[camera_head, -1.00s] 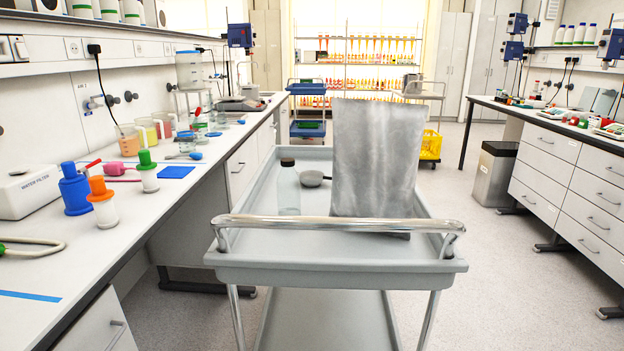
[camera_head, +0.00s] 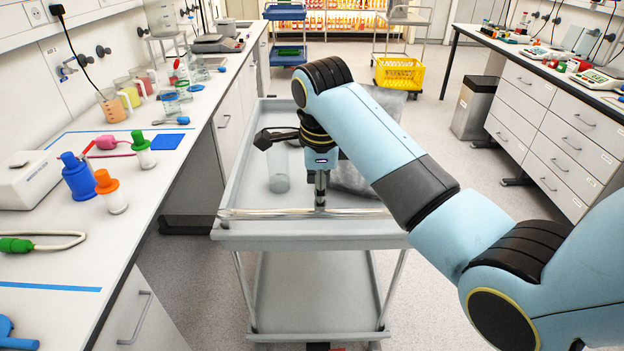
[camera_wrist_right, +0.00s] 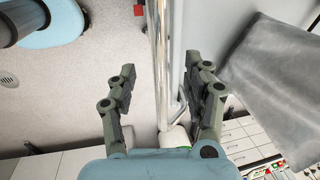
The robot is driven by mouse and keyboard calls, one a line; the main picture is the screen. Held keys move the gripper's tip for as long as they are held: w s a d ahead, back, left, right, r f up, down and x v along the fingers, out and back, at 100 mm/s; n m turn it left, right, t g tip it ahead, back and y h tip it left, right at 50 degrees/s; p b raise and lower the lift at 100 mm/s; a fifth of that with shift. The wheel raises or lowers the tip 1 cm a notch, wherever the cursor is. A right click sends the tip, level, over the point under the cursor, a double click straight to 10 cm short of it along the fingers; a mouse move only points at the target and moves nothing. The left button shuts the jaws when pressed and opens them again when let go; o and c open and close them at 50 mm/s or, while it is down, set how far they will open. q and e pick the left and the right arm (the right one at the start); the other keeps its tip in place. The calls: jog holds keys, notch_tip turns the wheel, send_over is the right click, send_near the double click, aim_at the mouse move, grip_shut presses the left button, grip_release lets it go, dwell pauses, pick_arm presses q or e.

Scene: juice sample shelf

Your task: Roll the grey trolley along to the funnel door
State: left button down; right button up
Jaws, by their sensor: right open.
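The grey trolley (camera_head: 300,240) stands in the aisle in front of me, with a chrome handle bar (camera_head: 255,213) across its near end. My right arm reaches over this end from the right. In the right wrist view my right gripper (camera_wrist_right: 166,78) is open, with the chrome bar (camera_wrist_right: 159,45) running between its spread fingers. A clear bottle (camera_head: 279,178) stands on the trolley's top tray, partly behind my arm. A grey sheet (camera_head: 352,181) on the tray is mostly hidden by my arm and also shows in the wrist view (camera_wrist_right: 270,75). My left gripper is out of view. I cannot make out the funnel door.
A white bench (camera_head: 50,258) with bottles and beakers runs close along the trolley's left. A grey bin (camera_head: 470,108) and a drawer bench (camera_head: 545,125) stand on the right. A blue trolley (camera_head: 286,50) and a yellow crate (camera_head: 400,74) are farther ahead. Floor is clear right of the trolley.

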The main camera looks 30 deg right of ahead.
aim_at(319, 214)
jog(key=f, duration=0.2)
jog(key=f+b, duration=0.1)
jog(key=f, duration=0.2)
jog(key=w+f, duration=0.1)
jog(key=f, duration=0.1)
jog(key=shift+d+f+b, duration=0.3)
jog(key=shift+d, duration=0.1)
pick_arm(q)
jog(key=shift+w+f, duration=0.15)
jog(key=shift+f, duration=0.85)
pick_arm(e)
jog(key=shift+w+d+f, duration=0.1)
jog(key=shift+w+f, duration=0.05)
jog(key=shift+f, duration=0.4)
grip_shut()
